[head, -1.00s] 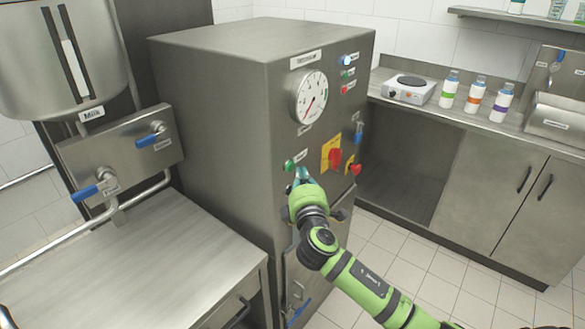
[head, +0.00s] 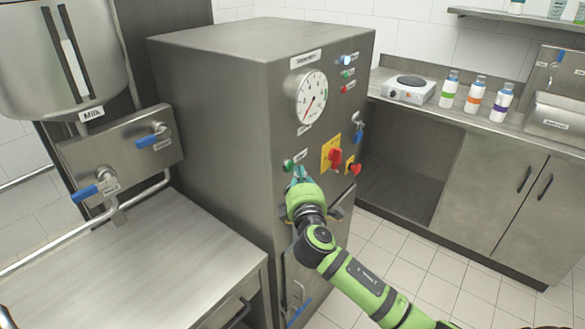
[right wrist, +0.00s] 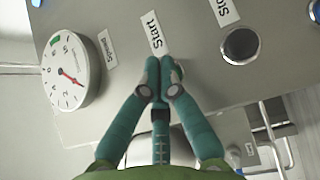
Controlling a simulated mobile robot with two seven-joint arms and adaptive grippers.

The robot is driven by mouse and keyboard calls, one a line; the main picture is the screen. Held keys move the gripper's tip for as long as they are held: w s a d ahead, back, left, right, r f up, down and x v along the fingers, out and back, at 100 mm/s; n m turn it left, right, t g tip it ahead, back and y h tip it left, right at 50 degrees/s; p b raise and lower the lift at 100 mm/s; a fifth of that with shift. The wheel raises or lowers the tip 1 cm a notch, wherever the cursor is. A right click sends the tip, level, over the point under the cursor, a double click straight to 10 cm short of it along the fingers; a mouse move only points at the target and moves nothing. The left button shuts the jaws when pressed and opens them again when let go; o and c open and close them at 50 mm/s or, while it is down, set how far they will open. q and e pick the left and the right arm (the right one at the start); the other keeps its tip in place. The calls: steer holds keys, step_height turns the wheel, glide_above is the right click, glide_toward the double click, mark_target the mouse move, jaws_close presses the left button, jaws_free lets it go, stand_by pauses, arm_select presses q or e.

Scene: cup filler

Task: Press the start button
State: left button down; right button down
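The green button (head: 288,165) sits on the front of the steel machine (head: 215,120), beside a small white label (head: 300,156). My right gripper (head: 300,173) is at the panel just right of that button, with its teal fingers pointing at the machine. In the right wrist view its two fingertips (right wrist: 165,63) are together, with nothing seen between them. They are right by the "Start" label (right wrist: 154,32). My left gripper is not in view.
A round gauge (head: 311,97) is above. A "Stop" label (right wrist: 227,11) and dark round button (right wrist: 240,46) are near the fingers. A steel table (head: 140,260) stands left.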

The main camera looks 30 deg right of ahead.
steer(key=shift+w+a, duration=0.2)
steer(key=shift+w, duration=0.15)
stand_by(0.7)
steer(key=shift+s+d, duration=0.25)
steer(key=shift+s, duration=0.35)
steer(key=s+d+p, duration=0.1)
steer(key=s+d, duration=0.1)
steer(key=s, duration=0.3)
steer(key=shift+s+d, duration=0.2)
steer(key=shift+s, duration=0.1)
steer(key=shift+f, duration=0.1)
stand_by(0.9)
